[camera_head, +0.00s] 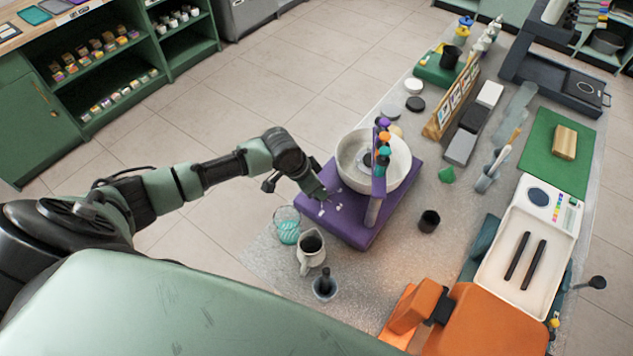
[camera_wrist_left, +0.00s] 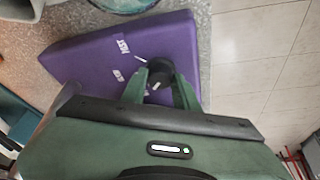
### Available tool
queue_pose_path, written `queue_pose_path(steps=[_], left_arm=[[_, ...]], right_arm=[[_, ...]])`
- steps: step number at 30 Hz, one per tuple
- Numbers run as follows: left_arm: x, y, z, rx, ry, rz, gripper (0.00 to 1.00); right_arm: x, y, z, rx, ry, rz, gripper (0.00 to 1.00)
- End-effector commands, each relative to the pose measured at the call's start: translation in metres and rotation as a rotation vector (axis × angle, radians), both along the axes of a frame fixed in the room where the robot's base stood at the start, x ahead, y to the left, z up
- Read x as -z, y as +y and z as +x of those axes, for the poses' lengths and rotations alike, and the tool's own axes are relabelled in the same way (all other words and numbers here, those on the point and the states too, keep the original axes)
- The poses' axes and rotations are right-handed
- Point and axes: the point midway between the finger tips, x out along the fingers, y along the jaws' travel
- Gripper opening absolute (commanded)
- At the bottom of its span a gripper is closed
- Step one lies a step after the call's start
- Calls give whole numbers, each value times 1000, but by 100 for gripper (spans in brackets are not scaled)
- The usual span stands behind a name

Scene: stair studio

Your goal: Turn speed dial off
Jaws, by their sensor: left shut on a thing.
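The purple machine (camera_head: 352,228) stands on the speckled counter with a round pale bowl (camera_head: 396,172) on top. The black speed dial (camera_wrist_left: 159,70) shows in the left wrist view on the purple top, near its edge, with white markings beside it. My left gripper (camera_head: 322,193) reaches down onto the left part of the purple top. In the left wrist view its two green fingers stand on either side of the dial and are shut on it. In the head view the dial is hidden by the gripper. My right gripper is not in view.
A white jug (camera_head: 311,254), a teal glass (camera_head: 287,229) and a small mortar (camera_head: 325,286) stand close in front of the machine. A black cup (camera_head: 429,221) stands to its right. An orange object (camera_head: 478,322) and a white tray (camera_head: 548,240) are at the right.

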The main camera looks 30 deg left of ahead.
Motion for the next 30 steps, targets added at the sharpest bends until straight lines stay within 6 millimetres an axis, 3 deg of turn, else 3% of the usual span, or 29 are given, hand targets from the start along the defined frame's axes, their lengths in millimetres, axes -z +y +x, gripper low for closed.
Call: queue_pose_path(steps=[16, 17, 18, 19, 30], left_arm=[[0, 0, 1, -27, -2, -1, 0], [0, 0, 1, -27, -2, -1, 35], [0, 0, 1, -27, -2, -1, 46], [0, 0, 1, -27, -2, -1, 51], [-3, 1, -1, -26, -2, 0, 51]], right_arm=[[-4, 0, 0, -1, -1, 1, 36], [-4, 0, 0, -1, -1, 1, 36], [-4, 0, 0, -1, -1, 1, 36], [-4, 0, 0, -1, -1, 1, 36], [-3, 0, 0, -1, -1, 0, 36]])
